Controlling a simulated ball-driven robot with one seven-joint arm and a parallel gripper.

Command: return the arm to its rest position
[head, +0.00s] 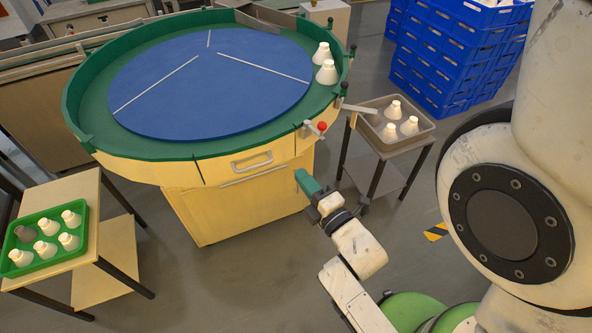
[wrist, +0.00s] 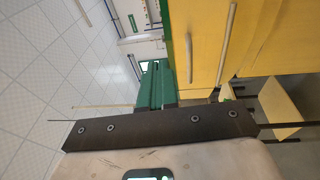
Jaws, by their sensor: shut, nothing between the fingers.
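My gripper (head: 306,183) is in front of the yellow cabinet under the round table, below the table's rim, with its green fingers together and empty. In the wrist view the green fingers (wrist: 155,85) are closed, with the yellow cabinet (wrist: 225,45) to their right. My arm reaches from the lower right of the head view and touches nothing that I can see.
The round table (head: 250,152) has a blue disc and two white bulbs (head: 326,72) at its right rim. A grey tray (head: 425,130) with several bulbs stands right. A green tray (head: 50,262) with several bulbs stands left. Blue crates (head: 450,60) are stacked behind. Floor between is clear.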

